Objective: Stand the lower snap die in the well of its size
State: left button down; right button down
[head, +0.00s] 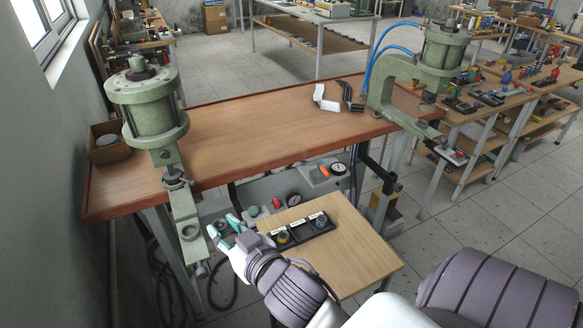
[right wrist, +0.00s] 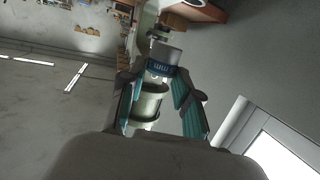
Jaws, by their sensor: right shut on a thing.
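My right gripper (head: 228,226) is in the head view, just right of the left press's lower arm and left of the small table. Its teal-padded fingers are shut on a small grey die with a blue band (right wrist: 166,58), seen between the fingertips in the right wrist view. In the head view the die is too small to make out. A yellowish ringed piece (head: 283,238) is in the left well and a bluish piece (head: 320,221) in the right one. My left gripper is not in view.
A green press (head: 147,105) stands at the left of the bench (head: 255,130), its lower arm (head: 187,225) reaching forward. A second green press (head: 440,60) stands at the right. A gauge panel sits under the bench. The small table's front is clear.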

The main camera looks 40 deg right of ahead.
aim_at(304, 232)
jog(key=z, duration=1.35)
